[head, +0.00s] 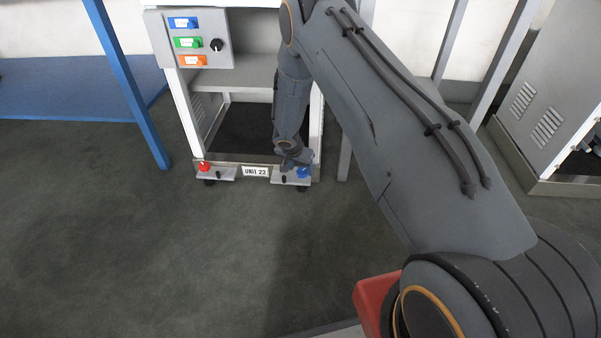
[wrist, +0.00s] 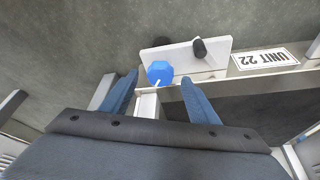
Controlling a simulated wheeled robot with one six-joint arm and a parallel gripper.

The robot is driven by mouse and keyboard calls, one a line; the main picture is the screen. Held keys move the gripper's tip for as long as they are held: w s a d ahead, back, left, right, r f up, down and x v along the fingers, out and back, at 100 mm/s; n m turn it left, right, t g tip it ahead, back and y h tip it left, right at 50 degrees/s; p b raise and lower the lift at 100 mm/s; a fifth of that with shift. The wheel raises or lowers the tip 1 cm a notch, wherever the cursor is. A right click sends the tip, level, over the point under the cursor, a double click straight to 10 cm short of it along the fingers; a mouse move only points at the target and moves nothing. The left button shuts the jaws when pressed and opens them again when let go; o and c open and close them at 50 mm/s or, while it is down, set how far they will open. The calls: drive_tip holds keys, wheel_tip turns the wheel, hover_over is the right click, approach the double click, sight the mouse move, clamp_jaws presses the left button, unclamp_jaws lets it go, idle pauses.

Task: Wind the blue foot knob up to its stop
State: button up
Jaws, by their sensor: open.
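The blue foot knob (head: 304,172) sits on a pale foot plate (head: 290,183) at the lower right corner of the cabinet frame in the head view. The knob also shows in the wrist view (wrist: 159,72), with a small white mark on it. My gripper (wrist: 160,79) is open, with one blue-grey finger on either side of the knob. Gaps show between the knob and both fingers, and I see no contact. In the head view my gripper (head: 292,158) reaches down just above the foot plate and partly hides it.
A red knob (head: 204,166) sits on the left foot plate. A unit label (head: 256,171) is between the feet. A black peg (wrist: 199,48) stands on the plate near the blue knob. A panel (head: 198,40) with coloured labels is above. The floor in front is clear.

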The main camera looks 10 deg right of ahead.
drive_tip(key=shift+b+x, duration=0.35)
drive_tip(key=shift+x, duration=0.75)
drive_tip(key=c, duration=1)
drive_tip(key=shift+c, duration=0.2)
drive_tip(key=shift+r+n+p, duration=0.15)
drive_tip(key=shift+n+p, duration=0.15)
drive_tip(key=shift+p, duration=0.45)
